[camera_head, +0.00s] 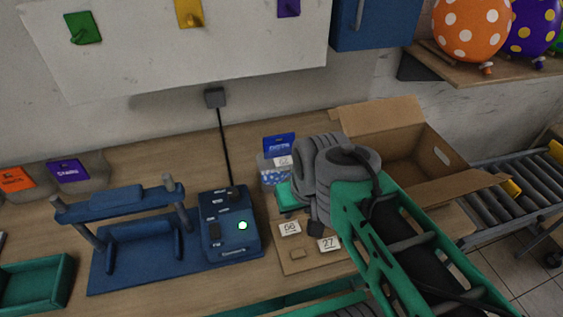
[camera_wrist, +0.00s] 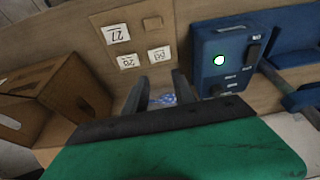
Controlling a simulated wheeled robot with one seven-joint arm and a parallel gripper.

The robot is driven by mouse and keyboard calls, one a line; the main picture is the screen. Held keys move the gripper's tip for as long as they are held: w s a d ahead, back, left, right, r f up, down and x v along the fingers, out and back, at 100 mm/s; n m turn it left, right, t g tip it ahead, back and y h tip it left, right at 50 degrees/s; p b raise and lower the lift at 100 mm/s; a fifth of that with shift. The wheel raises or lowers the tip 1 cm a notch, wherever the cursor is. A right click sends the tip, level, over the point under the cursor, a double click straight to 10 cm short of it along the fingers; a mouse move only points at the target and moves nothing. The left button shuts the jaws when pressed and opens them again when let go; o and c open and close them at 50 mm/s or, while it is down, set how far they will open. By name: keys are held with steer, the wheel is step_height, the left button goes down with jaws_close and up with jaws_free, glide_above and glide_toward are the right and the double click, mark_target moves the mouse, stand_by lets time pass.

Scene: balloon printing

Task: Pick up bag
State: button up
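A clear bag with a blue label and a blue dotted lower part (camera_head: 274,173) stands on the table against the back, right of the blue machine. In the wrist view a small blue dotted patch of it (camera_wrist: 162,98) shows between my fingers. My gripper (camera_wrist: 160,88) is open, its two dark fingers apart. In the head view my gray wrist and green arm hide most of the fingers, just right of the bag. I cannot tell whether the fingers touch the bag. Two more bags, orange-labelled (camera_head: 16,181) and purple-labelled (camera_head: 73,171), lie at the left.
A blue machine with a lit green button (camera_head: 231,226) stands close left of the bag. A board with white number cards (camera_head: 297,261) lies in front. An open cardboard box (camera_head: 408,155) is at the right, beside a roller conveyor (camera_head: 500,196). A green tray (camera_head: 35,284) is front left.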

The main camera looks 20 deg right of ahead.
mark_target(288, 156)
steer(key=shift+o, duration=0.3)
